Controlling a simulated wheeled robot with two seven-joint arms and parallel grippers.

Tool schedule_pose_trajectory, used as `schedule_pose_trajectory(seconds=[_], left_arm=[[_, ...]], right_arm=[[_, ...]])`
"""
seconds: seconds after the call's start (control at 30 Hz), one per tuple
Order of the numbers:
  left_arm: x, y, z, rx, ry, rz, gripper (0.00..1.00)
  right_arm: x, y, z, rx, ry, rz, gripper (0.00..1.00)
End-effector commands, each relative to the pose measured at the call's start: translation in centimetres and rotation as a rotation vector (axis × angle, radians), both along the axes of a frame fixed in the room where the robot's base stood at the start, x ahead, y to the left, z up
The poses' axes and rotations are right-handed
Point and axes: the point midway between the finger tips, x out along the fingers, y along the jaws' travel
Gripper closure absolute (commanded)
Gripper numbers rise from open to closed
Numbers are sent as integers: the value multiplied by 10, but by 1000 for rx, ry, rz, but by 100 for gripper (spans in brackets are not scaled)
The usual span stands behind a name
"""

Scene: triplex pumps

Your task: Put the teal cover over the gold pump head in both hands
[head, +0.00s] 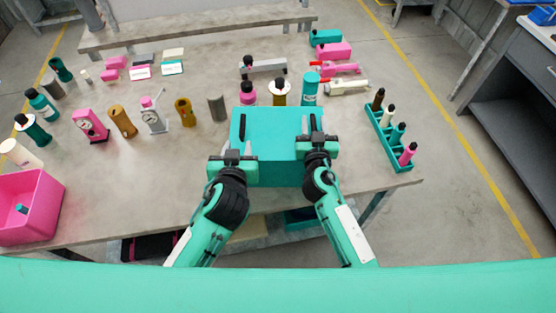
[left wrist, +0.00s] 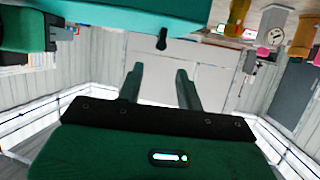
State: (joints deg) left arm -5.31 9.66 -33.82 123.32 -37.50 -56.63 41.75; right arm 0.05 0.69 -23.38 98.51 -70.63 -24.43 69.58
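The teal cover (head: 275,134), a large box shape with dark handles on its left and right, is at the front middle of the table. Its underside edge crosses the top of the left wrist view (left wrist: 130,12). My left gripper (head: 234,156) is at its left front; in the left wrist view its fingers (left wrist: 160,72) are apart and empty, with a dark knob (left wrist: 162,40) just beyond the tips. My right gripper (head: 318,145) is at the cover's right side; its fingers are too small to read. I cannot make out a gold pump head; anything behind or under the cover is hidden.
Gold cylinders (head: 122,122) (head: 183,111) and a pink gauge piece (head: 91,125) stand to the left. A pink bin (head: 40,195) is at the left front. A teal rack (head: 375,122) with several bottles is at the right. A teal bottle (head: 310,88) stands close behind the cover.

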Motion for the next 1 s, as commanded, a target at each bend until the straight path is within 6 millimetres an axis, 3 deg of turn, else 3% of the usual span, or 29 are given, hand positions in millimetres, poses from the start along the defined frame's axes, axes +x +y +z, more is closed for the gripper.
schedule_pose_trajectory(seconds=[0.23, 0.7, 1.0], left_arm=[[-4, 0, 1, 0, 0, 0, 64], [-3, 0, 1, 0, 0, 0, 64], [-3, 0, 1, 0, 0, 0, 64]], right_arm=[[-16, 0, -1, 2, 2, 0, 64], [-92, -1, -1, 1, 2, -1, 64], [-118, -1, 0, 1, 1, 0, 64]])
